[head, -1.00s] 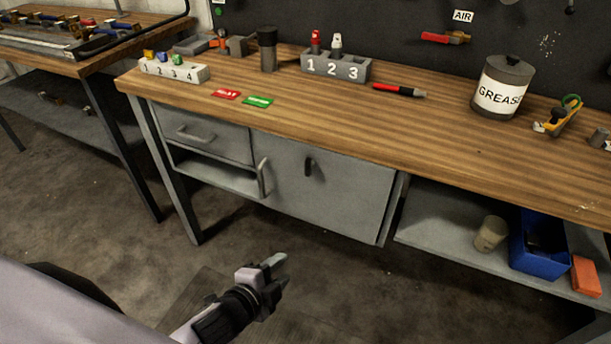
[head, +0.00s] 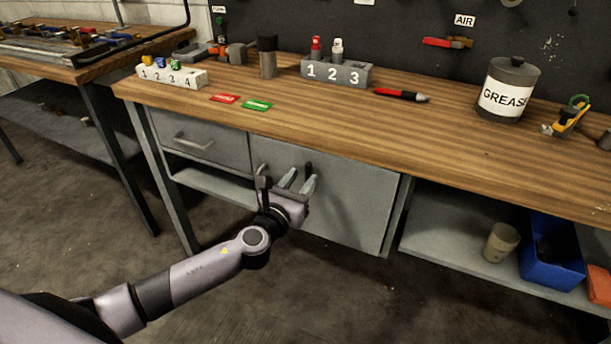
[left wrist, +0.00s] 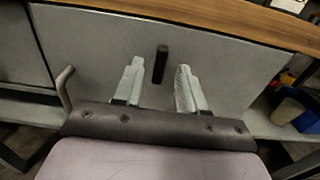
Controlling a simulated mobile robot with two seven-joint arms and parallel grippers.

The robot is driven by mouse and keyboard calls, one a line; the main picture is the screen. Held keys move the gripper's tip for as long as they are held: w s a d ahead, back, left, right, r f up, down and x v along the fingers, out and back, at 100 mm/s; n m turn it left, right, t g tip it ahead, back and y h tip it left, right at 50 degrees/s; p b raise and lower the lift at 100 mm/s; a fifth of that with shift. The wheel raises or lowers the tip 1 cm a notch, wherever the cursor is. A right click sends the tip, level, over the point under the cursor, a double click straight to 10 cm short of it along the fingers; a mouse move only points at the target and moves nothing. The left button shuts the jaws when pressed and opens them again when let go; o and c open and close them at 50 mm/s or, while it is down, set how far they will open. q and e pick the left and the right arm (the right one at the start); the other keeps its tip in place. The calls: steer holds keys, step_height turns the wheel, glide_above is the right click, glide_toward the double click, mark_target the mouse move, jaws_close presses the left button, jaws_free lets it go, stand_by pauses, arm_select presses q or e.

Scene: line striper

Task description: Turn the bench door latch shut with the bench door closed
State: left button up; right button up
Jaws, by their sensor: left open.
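The grey bench door (head: 350,205) under the wooden bench appears closed in the head view. It also shows in the left wrist view (left wrist: 215,55). The dark latch (head: 309,168) near the door's upper part is partly hidden behind my gripper in the head view. In the left wrist view the latch (left wrist: 160,64) stands close to upright on the door. My left gripper (head: 299,181) is open in front of the door. In the left wrist view its two pale fingertips (left wrist: 159,82) are on either side of the latch's lower end, with nothing held. I cannot tell any contact. My right gripper is not in view.
A grey drawer (head: 200,140) is left of the door, above an open shelf slot. The door's bar handle (left wrist: 65,87) is left of my fingers. A cup (head: 501,243) and a blue bin (head: 550,255) stand on the lower shelf at right. The wooden bench top (head: 430,140) overhangs the door.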

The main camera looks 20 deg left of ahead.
mark_target(310, 170)
arm_select(q)
steer(key=shift+w+d, duration=0.15)
steer(key=shift+w, duration=1.3)
jaws_close()
